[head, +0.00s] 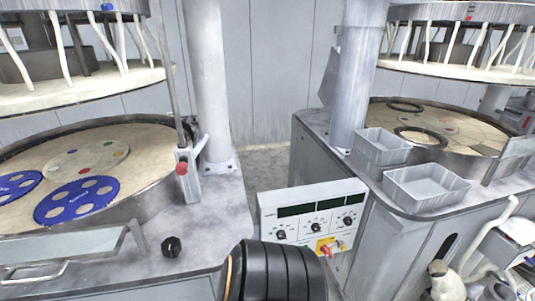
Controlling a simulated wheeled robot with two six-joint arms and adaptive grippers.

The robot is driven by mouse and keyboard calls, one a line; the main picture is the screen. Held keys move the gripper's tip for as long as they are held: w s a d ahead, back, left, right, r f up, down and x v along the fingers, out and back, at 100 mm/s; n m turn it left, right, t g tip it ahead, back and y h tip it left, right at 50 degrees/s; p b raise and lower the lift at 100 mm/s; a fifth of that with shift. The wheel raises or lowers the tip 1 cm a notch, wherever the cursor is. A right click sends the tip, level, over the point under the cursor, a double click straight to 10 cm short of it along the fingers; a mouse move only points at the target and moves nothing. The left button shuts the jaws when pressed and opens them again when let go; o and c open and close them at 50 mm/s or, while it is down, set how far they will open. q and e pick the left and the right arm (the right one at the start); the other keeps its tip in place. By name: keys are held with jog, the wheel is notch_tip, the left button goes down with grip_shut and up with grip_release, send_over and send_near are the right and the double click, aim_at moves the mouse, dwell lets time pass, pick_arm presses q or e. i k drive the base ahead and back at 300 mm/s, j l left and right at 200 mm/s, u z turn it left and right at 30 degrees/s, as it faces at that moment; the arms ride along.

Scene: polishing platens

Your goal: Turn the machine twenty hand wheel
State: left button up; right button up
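I cannot make out a hand wheel or a number twenty on either machine. The left polishing machine (225,205) has a round platen (140,172) and a small black knob (171,246) on its front deck. The right machine (310,152) has a similar platen (460,128). Between them, a white control panel (310,215) carries dark displays, several black knobs and a red knob on a yellow plate (326,248). Neither of my grippers is in view. A black ribbed cylinder (275,270) at the bottom centre hides part of the space below the panel.
Two grey trays (425,186) (381,148) stand on the right machine's deck. Blue perforated discs (76,200) lie on the left platen. A red-tipped lever (182,168) stands beside it. Grey columns rise behind. White and grey parts (500,250) crowd the lower right.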

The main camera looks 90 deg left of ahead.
aim_at(172, 247)
jog(key=u, duration=3.7)
